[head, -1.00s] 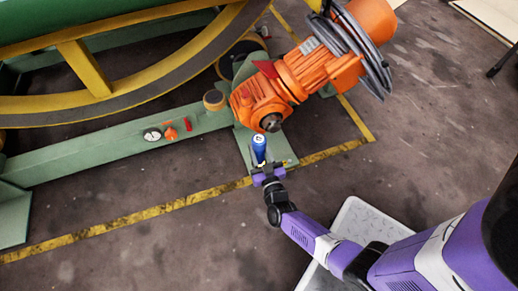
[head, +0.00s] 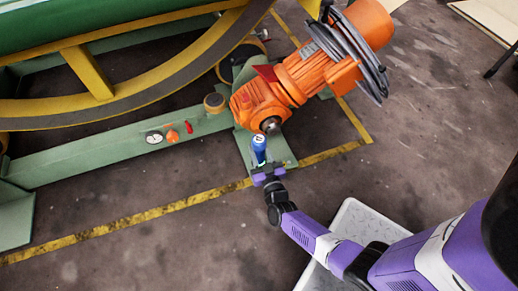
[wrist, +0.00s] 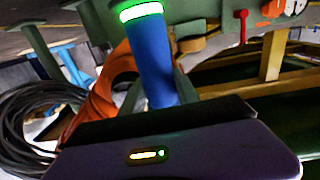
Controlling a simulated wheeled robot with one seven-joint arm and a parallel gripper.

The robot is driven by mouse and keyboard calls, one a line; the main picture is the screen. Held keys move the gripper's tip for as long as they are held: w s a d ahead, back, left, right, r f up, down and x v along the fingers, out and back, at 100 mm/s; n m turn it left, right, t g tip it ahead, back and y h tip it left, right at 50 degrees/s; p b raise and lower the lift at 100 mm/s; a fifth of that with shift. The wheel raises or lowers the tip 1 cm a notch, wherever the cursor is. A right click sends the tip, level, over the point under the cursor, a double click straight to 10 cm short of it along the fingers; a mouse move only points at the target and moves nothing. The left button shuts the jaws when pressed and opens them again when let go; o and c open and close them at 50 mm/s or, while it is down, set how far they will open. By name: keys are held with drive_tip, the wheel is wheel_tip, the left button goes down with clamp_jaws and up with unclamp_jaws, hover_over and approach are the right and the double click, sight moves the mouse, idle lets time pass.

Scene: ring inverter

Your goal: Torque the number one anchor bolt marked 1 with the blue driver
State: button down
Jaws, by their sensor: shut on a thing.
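The blue driver (head: 259,150) stands upright in the head view, with a white top bearing a dark mark too small to read. My gripper (head: 268,174) is shut on it, at the front edge of the green foot plate (head: 284,152) below the orange motor. In the wrist view the driver (wrist: 152,62) rises tilted from behind my gripper's dark edge, with a white band and a glowing green ring at its upper end. Its lower end is hidden. I cannot make out the anchor bolt marked 1 in either view.
The orange gearmotor (head: 290,88) with coiled grey cable (head: 365,50) hangs close above the driver. A green beam (head: 110,155) carries a gauge (head: 153,137) and a red lever (head: 189,127). A yellow floor line (head: 130,220) crosses the floor. The floor at front left is clear.

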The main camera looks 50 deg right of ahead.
sight(261, 151)
drive_tip(key=shift+w+r+p, duration=0.1)
drive_tip(key=shift+r+p, duration=1.1)
drive_tip(key=shift+r, duration=0.45)
